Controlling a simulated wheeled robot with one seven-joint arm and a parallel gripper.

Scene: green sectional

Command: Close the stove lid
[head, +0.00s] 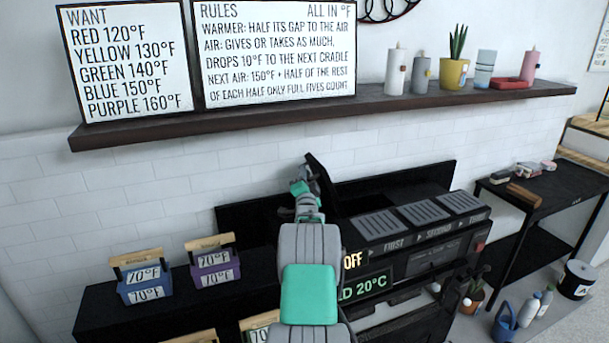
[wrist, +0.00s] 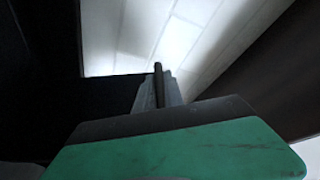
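The stove lid (head: 322,184) is a dark panel standing raised and tilted at the left end of the black stove unit (head: 415,253), seen nearly edge-on. My gripper (head: 300,184) is just left of the lid's upper part, very close to it; I cannot tell whether they touch. In the wrist view my gripper's grey fingers (wrist: 158,92) are together in the middle, with nothing clearly held. A large dark surface (wrist: 40,90) fills the left of that view; I cannot tell whether it is the lid. My forearm hides part of the stove's left side.
A wooden shelf (head: 330,112) with signs, candles and a plant runs above. Blue (head: 145,282) and purple (head: 213,265) boxes with wooden handles stand on the black counter at left. A black side table (head: 545,193) stands at right, with a bucket and bottles on the floor.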

